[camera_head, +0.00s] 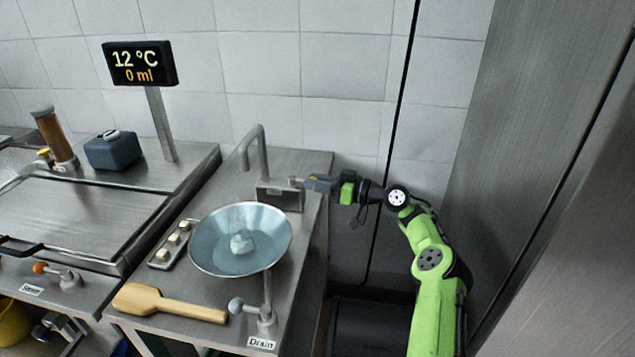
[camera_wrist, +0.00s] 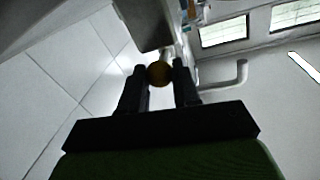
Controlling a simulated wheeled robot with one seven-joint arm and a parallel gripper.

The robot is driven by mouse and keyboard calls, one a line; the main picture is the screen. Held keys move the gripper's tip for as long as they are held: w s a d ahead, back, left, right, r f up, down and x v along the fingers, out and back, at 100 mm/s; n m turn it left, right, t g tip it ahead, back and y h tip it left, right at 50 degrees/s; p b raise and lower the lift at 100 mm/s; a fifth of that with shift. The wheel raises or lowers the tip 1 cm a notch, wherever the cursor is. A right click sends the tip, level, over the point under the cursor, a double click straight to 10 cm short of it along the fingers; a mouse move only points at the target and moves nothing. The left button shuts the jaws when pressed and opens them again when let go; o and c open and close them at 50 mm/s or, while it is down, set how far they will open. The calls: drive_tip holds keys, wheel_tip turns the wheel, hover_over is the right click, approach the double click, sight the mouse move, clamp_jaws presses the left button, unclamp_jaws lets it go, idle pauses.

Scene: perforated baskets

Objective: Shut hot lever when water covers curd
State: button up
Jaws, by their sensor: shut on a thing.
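My gripper (camera_head: 308,184) reaches in from the right to the grey tap box (camera_head: 280,199) behind the basin. In the wrist view its two fingers (camera_wrist: 160,80) are shut on a dark yellow lever knob (camera_wrist: 160,73); no hot or cold mark is readable. The tap spout (camera_head: 258,140) arches up and over toward the basin; I cannot make out a stream. The round metal basin (camera_head: 211,262) holds bluish water (camera_head: 265,238) with a pale curd lump (camera_head: 242,243) in the middle. I cannot tell whether the water covers its top. The display (camera_head: 140,64) reads 12 °C and 0 ml.
A drain lever (camera_head: 237,305) with a grey knob stands at the front right of the basin. A wooden paddle (camera_head: 170,303) lies in front, and a button panel (camera_head: 171,245) sits at left. A tall steel cabinet (camera_head: 540,150) rises at right behind my arm.

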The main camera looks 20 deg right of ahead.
drive_tip(key=o, duration=1)
drive_tip(key=shift+d, duration=0.1)
drive_tip(key=p+v, duration=0.1)
drive_tip(key=v, duration=1.1)
drive_tip(key=shift+p, duration=0.35)
